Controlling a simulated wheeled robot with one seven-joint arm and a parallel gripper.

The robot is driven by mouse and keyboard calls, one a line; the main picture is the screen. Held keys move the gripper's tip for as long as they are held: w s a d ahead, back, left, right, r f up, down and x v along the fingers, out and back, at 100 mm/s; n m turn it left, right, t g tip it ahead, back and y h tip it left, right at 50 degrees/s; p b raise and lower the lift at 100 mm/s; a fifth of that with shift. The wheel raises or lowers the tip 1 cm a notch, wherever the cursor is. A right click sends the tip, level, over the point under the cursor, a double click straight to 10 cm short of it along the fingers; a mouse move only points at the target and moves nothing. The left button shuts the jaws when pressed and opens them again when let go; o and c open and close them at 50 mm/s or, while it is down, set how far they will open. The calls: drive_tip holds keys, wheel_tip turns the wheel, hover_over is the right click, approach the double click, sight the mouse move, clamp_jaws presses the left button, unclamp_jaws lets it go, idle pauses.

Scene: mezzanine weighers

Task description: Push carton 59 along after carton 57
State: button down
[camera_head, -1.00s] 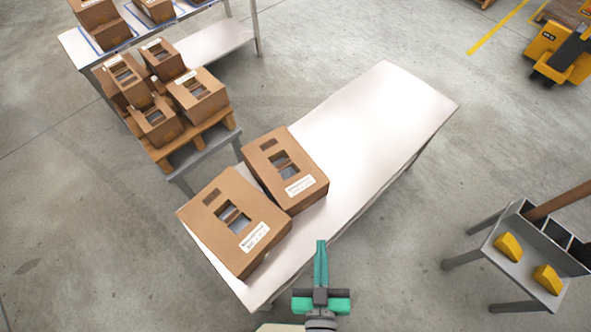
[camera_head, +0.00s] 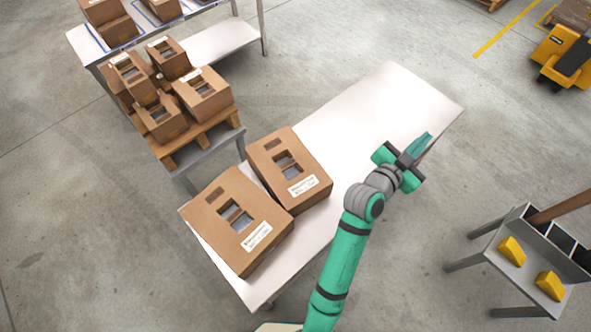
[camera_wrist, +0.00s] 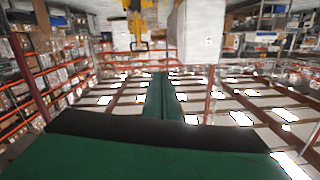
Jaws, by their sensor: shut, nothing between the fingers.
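Two brown cartons with white labels and cut-out windows sit on the long white table (camera_head: 385,105). The larger carton (camera_head: 215,200) is at the table's near left end. The other carton (camera_head: 312,170) is just beyond it, up and right, close against it or nearly so. The label print is too small to read, so I cannot tell which is 57 or 59. My gripper (camera_head: 424,143) is shut and empty over the table's right edge, to the right of both cartons and apart from them. Its closed fingers (camera_wrist: 162,97) show in the wrist view, with no carton near them.
The table's far half is bare. At right is a small grey stand (camera_head: 510,268) with two yellow blocks. A yellow truck (camera_head: 558,50) is at top right.

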drive_tip(key=w+d+m+g+h, duration=0.1)
drive_tip(key=w+d+m+g, duration=0.1)
drive_tip(key=m, duration=0.2)
drive_tip(key=m+g+y, duration=1.1)
drive_tip(key=m+y, duration=0.1)
drive_tip(key=y, duration=0.1)
hover_over(296, 171)
drive_tip(key=s, duration=0.3)
wheel_tip(296, 171, down, 13)
wheel_tip(296, 171, down, 10)
drive_tip(key=shift+w+r, duration=0.1)
